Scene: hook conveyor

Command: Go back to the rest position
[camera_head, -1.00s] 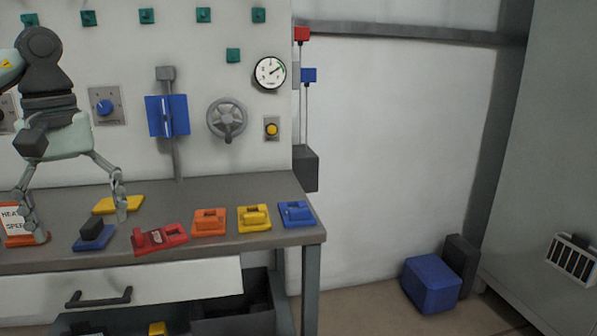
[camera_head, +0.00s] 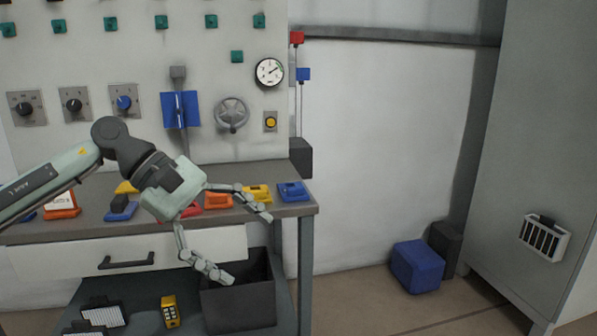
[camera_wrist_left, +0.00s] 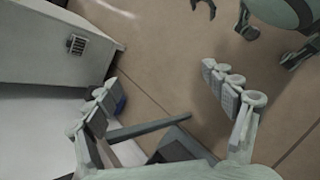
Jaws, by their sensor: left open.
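My left gripper (camera_head: 248,248) is open and empty, its two fingers spread wide. In the head view it hangs in front of the workbench's front edge, with the upper finger before the tabletop's right part and the lower finger before the dark open bin. In the left wrist view the open fingers (camera_wrist_left: 160,80) have nothing between them but floor and part of the bench. My left arm comes in from the left across the bench and hides part of the tabletop. My right gripper is not seen in the head view.
Below are a drawer (camera_head: 60,262) and a dark bin (camera_head: 240,308). A blue box (camera_head: 417,268) stands on the floor; a grey cabinet (camera_head: 545,130) is at right. Floor between is clear.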

